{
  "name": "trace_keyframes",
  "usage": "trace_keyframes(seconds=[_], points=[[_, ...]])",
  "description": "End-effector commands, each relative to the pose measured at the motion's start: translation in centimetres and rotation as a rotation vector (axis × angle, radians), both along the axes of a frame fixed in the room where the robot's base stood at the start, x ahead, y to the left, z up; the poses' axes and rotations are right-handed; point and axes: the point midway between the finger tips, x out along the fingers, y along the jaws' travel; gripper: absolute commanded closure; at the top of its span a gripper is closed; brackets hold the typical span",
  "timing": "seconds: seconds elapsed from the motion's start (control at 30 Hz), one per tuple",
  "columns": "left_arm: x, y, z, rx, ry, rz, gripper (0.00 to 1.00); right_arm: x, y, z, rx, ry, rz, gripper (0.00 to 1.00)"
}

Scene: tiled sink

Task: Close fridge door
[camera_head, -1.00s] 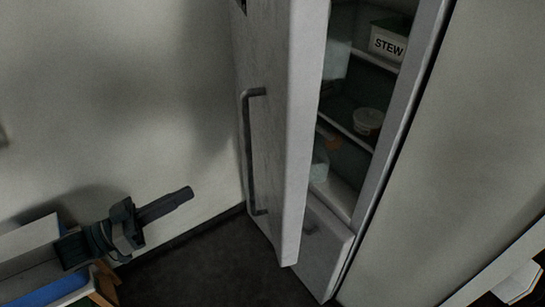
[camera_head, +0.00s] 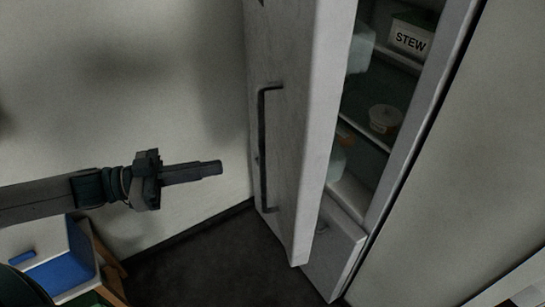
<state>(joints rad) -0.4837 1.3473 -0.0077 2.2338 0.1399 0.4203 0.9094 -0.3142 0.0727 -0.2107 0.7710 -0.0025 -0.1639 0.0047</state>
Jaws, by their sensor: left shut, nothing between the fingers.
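The fridge door (camera_head: 296,130) stands ajar in the head view, with its long dark handle (camera_head: 264,150) on its outer face. The open fridge (camera_head: 385,110) shows to its right, with shelves inside. My left gripper (camera_head: 215,168) is shut and empty. It points right, to the left of the handle, and appears apart from the door. My right gripper is not in view.
A box labelled STEW (camera_head: 409,38) and a round tub (camera_head: 385,119) stand on the fridge shelves. A lower drawer front (camera_head: 334,252) is below. A plain wall (camera_head: 140,80) is behind my left arm. Dark floor (camera_head: 210,265) in front of the door is clear.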

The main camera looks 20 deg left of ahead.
Motion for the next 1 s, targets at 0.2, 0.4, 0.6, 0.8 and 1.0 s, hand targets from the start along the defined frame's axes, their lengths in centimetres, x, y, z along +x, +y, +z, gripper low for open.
trace_keyframes(seconds=[0.2,0.4,0.6,0.8,1.0], points=[[0.3,-0.5,0.0,0.0,-0.001,0.001,1.0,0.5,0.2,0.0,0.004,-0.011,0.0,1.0],[0.8,-1.2,0.0,-0.001,-0.002,0.0,1.0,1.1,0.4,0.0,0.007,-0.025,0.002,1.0],[1.3,-2.0,0.1,-0.001,-0.003,-0.001,1.0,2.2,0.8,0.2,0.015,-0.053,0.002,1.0],[1.8,-2.8,0.1,-0.002,-0.002,0.001,1.0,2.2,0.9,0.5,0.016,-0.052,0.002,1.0],[2.3,-3.6,0.2,-0.001,-0.003,0.0,1.0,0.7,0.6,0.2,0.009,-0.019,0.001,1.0]])
